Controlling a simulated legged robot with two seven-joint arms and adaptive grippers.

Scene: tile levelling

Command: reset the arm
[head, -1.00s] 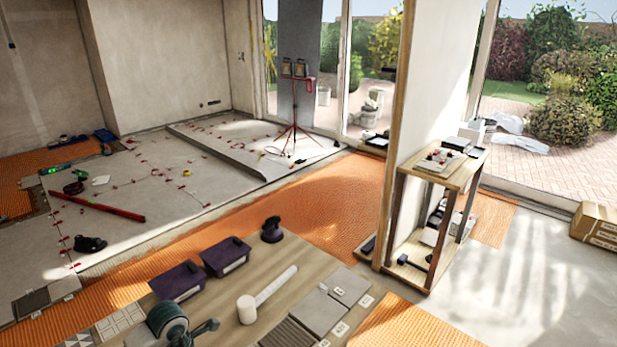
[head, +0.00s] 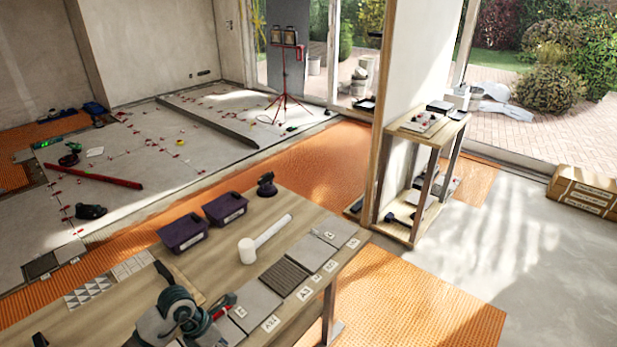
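Neither of my grippers can be made out in the head view. The wooden worktable (head: 342,262) fills the lower middle. On it stand two dark purple bins (head: 183,233), a white mallet (head: 262,240) and a dark suction-cup-like tool (head: 266,185). Grey tiles (head: 312,250) with small white label cards lie along its right edge. A teal-and-grey rounded tool (head: 176,312) with a red part beside it is at the near edge, partly cut off by the picture.
A wooden shelf (head: 428,135) with tools stands beside a wall end right of the table. A cardboard box (head: 583,192) lies on bare floor at right. Orange matting (head: 318,170) surrounds the table. A red tripod lamp (head: 287,75) and a red bar (head: 107,180) are farther back.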

